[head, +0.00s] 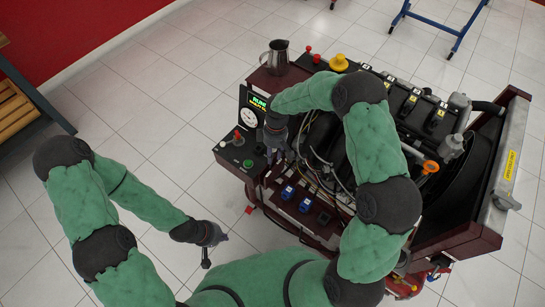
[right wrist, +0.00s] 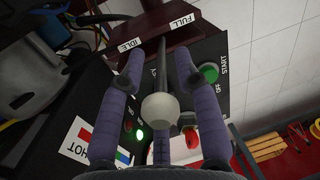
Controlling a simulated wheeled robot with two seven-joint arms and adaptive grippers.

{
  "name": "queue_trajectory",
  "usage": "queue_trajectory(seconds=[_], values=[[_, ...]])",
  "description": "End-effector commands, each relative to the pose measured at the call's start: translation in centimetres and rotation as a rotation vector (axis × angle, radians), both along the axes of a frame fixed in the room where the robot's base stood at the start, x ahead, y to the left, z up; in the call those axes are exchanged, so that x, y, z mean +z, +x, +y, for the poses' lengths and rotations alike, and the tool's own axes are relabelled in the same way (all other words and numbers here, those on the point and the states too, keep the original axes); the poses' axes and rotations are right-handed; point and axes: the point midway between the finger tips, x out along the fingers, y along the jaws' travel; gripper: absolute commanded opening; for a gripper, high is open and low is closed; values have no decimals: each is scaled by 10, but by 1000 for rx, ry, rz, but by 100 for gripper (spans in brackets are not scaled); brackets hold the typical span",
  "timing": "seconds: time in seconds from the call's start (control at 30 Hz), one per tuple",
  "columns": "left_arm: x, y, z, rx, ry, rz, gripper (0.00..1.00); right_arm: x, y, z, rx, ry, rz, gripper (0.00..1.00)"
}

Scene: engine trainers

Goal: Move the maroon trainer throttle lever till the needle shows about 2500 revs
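The maroon engine trainer (head: 440,240) stands right of centre in the head view. In the right wrist view, its throttle lever, a dark rod with a pale ball knob (right wrist: 160,107), rises from a maroon slotted housing marked IDLE and FULL. My right gripper (right wrist: 160,62) is open, its fingers on either side of the rod with visible gaps. In the head view, my right gripper (head: 275,153) hides the lever. The white round dial (head: 253,117) shows below a green lit display; its needle is too small to read. My left gripper (head: 218,238) hangs over the floor, away from the trainer.
A green START button (right wrist: 209,72) and a red button (right wrist: 191,137) sit close beside my right fingers. A metal jug (head: 277,56) and a yellow knob (head: 339,63) stand on the trainer's far side.

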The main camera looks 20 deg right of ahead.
Motion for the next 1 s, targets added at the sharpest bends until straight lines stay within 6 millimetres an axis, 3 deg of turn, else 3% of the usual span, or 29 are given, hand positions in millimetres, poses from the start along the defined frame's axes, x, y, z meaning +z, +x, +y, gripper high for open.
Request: queue_trajectory(seconds=[0.43, 0.53, 0.57, 1.0], values=[[-3, 0, 0, 0, 0, 0, 0, -9, -1, 1, 0, 1, -1, 33], [-3, 0, 0, 0, 0, 0, 0, -9, -1, 1, 0, 1, -1, 5], [-3, 0, 0, 0, 0, 0, 0, -9, -1, 1, 0, 1, -1, 0], [-5, 0, 0, 0, 0, -1, 0, -10, 4, 1, 1, -12, -7, 0]])
